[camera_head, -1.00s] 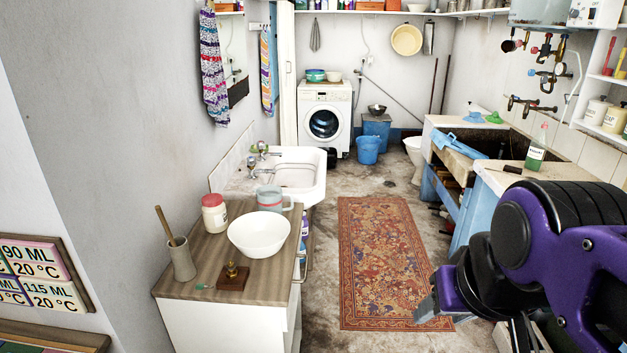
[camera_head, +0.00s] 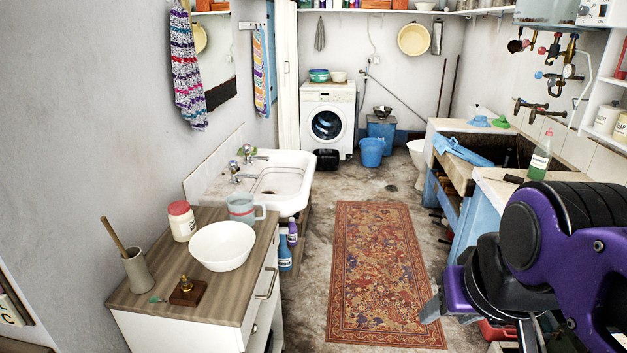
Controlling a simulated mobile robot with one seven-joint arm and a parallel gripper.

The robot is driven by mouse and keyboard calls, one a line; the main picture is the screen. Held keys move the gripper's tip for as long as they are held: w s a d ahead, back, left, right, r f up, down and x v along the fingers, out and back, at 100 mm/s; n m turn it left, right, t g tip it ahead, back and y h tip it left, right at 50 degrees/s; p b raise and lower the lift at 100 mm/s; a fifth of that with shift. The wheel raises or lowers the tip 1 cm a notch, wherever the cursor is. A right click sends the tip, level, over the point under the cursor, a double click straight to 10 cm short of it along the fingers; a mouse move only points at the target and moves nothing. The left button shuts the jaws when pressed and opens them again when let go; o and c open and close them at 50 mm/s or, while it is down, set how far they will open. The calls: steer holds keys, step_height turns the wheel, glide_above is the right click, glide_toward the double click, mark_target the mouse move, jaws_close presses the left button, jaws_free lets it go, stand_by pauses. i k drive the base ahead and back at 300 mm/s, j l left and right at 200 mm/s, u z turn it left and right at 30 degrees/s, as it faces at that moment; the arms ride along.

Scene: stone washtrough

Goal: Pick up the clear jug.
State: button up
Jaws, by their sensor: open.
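The clear jug (camera_head: 241,208) is see-through and greyish, with a handle on its right side. It stands upright on the wood-topped cabinet (camera_head: 215,300) at the left, behind a white bowl (camera_head: 222,246) that is close in front of it. A jar with a red lid (camera_head: 181,221) stands to its left. My gripper (camera_head: 432,308) is at the lower right, over the rug side of the room, well away from the jug. Only a grey fingertip part shows clearly; my purple and black arm hides much of the rest. The gripper is open and touches no jug.
A beige cup with a wooden stick (camera_head: 138,270) and a small brass-topped wooden block (camera_head: 187,291) stand at the cabinet's front. A white sink (camera_head: 285,178) lies behind it. The patterned rug (camera_head: 380,270) lies on open floor between cabinet and stone trough (camera_head: 520,152).

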mark_target(248, 212)
steer(key=i+l, duration=0.25)
steer(key=i, duration=0.2)
steer(key=i+l, duration=0.25)
steer(key=i, duration=0.25)
steer(key=i+l+u, duration=0.1)
steer(key=i+u, duration=0.35)
steer(key=i+l+u, duration=0.2)
steer(key=u, duration=0.2)
steer(key=i+l+u, duration=0.1)
steer(key=u, duration=0.25)
steer(key=i+l+u, duration=0.2)
steer(key=u, duration=0.2)
steer(key=i+l+u, duration=0.2)
steer(key=u, duration=0.15)
